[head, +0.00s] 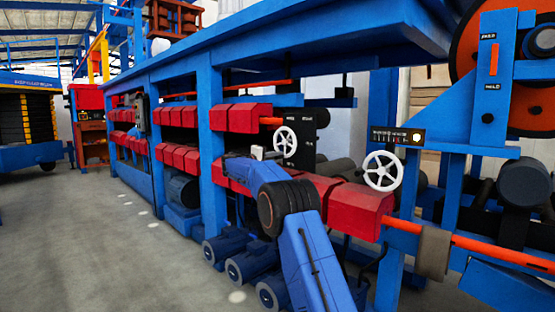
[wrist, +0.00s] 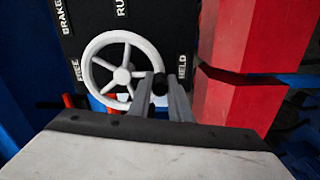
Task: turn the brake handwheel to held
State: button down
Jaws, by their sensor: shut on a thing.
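The brake handwheel (wrist: 124,75) is a white spoked wheel on a black panel (wrist: 180,20). In the wrist view the panel reads BRAKE at the top, FREE at the wheel's left and HELD at its right. Another label at the top is cut off. In the head view the handwheel (head: 286,141) stands just beyond the end of my arm. The fingers hide that part of the rim. I cannot tell which setting the wheel stands at.
Red box-shaped covers (wrist: 240,105) stand close to the right of the panel. A second white handwheel (head: 382,170) is farther right in the head view. Blue motors (head: 245,268) sit low beside my arm. The grey floor (head: 110,235) at the left is clear.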

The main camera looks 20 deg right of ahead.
jog(key=shift+a+f, duration=0.1)
jog(key=c, duration=1.6)
grip_release()
jog(key=shift+c, duration=0.2)
jog(key=v, duration=1.7)
jog(key=shift+a, duration=0.15)
jog(key=shift+s, duration=0.1)
